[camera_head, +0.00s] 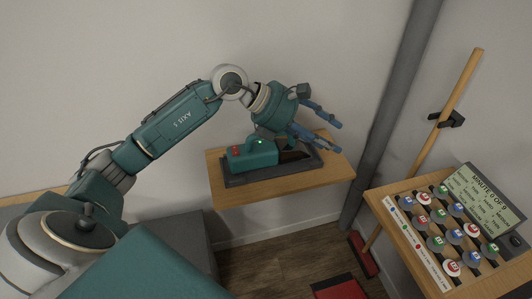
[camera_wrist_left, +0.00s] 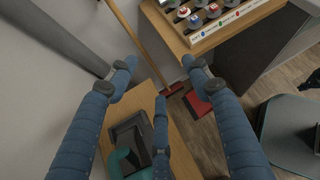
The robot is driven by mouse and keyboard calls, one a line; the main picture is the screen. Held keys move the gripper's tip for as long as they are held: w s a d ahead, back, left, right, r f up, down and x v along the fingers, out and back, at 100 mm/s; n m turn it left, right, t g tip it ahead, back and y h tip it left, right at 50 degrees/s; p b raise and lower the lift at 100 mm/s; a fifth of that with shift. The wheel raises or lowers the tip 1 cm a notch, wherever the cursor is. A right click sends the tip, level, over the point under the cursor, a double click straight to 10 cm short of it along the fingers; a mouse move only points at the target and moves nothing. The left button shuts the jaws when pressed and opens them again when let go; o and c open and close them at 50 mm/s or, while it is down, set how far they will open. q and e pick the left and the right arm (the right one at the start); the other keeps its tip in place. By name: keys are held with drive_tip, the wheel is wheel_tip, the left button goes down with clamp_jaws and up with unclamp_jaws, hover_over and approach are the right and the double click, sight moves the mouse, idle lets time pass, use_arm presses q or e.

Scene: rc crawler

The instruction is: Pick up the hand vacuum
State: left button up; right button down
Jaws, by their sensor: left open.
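The hand vacuum (camera_head: 258,157) has a teal body, a red mark, a small green light and a dark nozzle pointing right. It lies on a dark tray (camera_head: 240,179) on a wooden shelf (camera_head: 285,188). In the left wrist view, part of the vacuum's teal body (camera_wrist_left: 118,163) shows low at left, partly cut off by the frame. My left gripper (camera_head: 326,134) is just above and behind the vacuum, its blue fingers spread and pointing right past the nozzle. The fingers (camera_wrist_left: 160,75) hold nothing. Whether the gripper touches the vacuum cannot be told. My right gripper is not in view.
A grey pole (camera_head: 392,110) stands right of the shelf. A broom (camera_head: 450,105) leans in a wall clip. A wooden table (camera_head: 385,205) at right carries a rack of round-topped items and a sign (camera_head: 483,199). A red dustpan-like object (camera_head: 340,289) lies on the floor.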

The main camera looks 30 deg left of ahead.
use_arm(q)
drive_tip(key=s+a+g+y, duration=0.1)
drive_tip(key=a+y, duration=0.6)
drive_tip(key=a, duration=1.2)
drive_tip(key=shift+g+y, duration=0.3)
drive_tip(key=f, duration=0.1)
drive_tip(key=w+f, duration=0.1)
drive_tip(key=f, duration=0.1)
drive_tip(key=f+p, duration=0.1)
drive_tip(key=f, duration=0.1)
drive_tip(key=shift+w+a+f, duration=0.25)
drive_tip(key=shift+w+a, duration=0.05)
drive_tip(key=p, duration=0.2)
hover_over(271, 147)
drive_tip(key=a, duration=0.2)
wheel_tip(271, 147, down, 4)
drive_tip(key=shift+s+f, duration=0.1)
drive_tip(key=shift+w+f, duration=0.2)
drive_tip(key=shift+f, duration=0.2)
drive_tip(key=shift+c, duration=0.3)
clamp_jaws()
drive_tip(key=shift+r, duration=0.1)
